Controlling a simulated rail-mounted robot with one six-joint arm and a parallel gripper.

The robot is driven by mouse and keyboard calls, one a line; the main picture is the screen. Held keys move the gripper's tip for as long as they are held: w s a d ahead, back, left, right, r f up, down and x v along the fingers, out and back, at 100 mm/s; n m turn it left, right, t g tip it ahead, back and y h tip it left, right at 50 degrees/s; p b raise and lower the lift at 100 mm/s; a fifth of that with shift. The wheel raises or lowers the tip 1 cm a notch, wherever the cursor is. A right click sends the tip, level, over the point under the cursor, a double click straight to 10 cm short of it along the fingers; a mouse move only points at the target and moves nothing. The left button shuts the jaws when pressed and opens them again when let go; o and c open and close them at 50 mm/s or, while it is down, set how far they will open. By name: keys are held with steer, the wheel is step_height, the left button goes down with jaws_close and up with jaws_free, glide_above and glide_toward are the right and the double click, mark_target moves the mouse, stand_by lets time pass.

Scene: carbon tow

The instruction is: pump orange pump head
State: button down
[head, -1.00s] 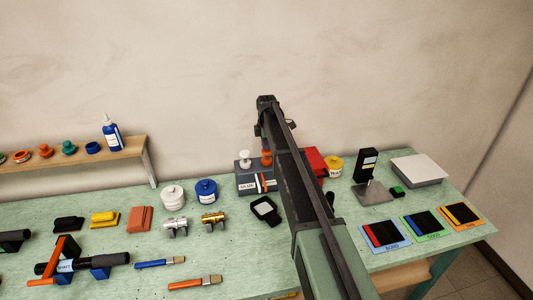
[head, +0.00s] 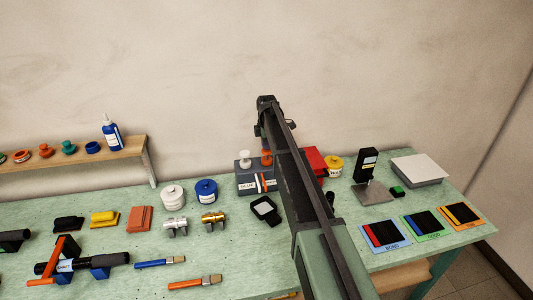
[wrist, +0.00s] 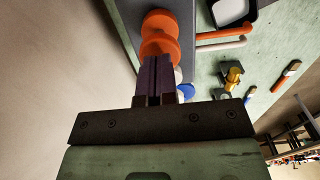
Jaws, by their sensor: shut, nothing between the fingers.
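The orange pump head (head: 266,157) stands on the dark grey dispenser box (head: 243,182), to the right of a white pump head (head: 245,160). My arm partly hides it in the head view. In the wrist view the orange pump head (wrist: 160,32) is just beyond the fingertips. My gripper (wrist: 156,58) is shut with nothing between its fingers. Its tips overlap the lower edge of the orange pump head in that view; I cannot tell whether they touch it. The white pump head is mostly hidden behind the fingers in the wrist view.
A red box (head: 313,160) and a yellow jar (head: 334,166) stand right of the dispenser. White (head: 172,195) and blue (head: 206,191) jars stand left. A black-framed tray (head: 264,209) lies in front. The wall is close behind.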

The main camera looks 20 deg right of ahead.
steer(key=shift+f+b, duration=0.5)
steer(key=shift+f, duration=0.25)
steer(key=shift+f+b, duration=0.2)
steer(key=shift+b, duration=0.1)
steer(key=shift+r+p, duration=1.45)
steer(key=shift+f, duration=0.1)
steer(key=shift+f+b, duration=0.6)
steer(key=shift+b, duration=0.1)
steer(key=shift+r+p, duration=0.9)
steer(key=shift+f, duration=0.1)
